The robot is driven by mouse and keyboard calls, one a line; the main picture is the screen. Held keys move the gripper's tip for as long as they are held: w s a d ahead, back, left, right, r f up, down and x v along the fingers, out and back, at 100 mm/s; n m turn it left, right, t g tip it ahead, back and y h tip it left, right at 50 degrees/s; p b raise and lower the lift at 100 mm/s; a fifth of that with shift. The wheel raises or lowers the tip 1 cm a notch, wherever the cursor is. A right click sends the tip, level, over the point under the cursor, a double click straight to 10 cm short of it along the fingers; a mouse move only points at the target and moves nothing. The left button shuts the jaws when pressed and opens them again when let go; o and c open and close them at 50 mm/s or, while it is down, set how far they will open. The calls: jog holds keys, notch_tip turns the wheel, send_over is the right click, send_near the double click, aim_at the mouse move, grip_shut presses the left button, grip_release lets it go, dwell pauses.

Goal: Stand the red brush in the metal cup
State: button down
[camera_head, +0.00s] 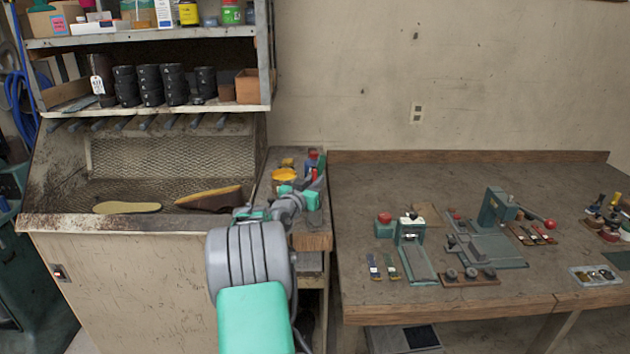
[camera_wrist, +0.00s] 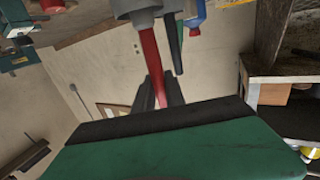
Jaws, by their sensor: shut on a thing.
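My gripper (camera_wrist: 160,92) is shut on the red brush (camera_wrist: 151,52) in the wrist view, its dark fingers on either side of the red handle. The handle runs up to a grey round piece (camera_wrist: 138,8) at the top edge, which looks like metal. I cannot tell if this is the cup or part of the brush, nor whether the brush is inside anything. In the head view my gripper (camera_head: 306,190) is over the small side bench, with a bit of red near its tip. The metal cup cannot be made out clearly there.
A yellow dish (camera_head: 285,174) sits on the small side bench (camera_head: 312,241). A blue container (camera_wrist: 195,14) and a dark rod (camera_wrist: 175,45) are close to the brush in the wrist view. A sole (camera_head: 127,207) lies in the bin at left. The large workbench (camera_head: 370,195) holds several tools.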

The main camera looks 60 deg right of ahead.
jog(key=shift+f, duration=0.1)
jog(key=c, duration=1.3)
grip_release()
jog(key=a+b, duration=0.2)
jog(key=a, duration=0.5)
jog(key=shift+s+a, duration=0.1)
jog(key=shift+a, duration=0.3)
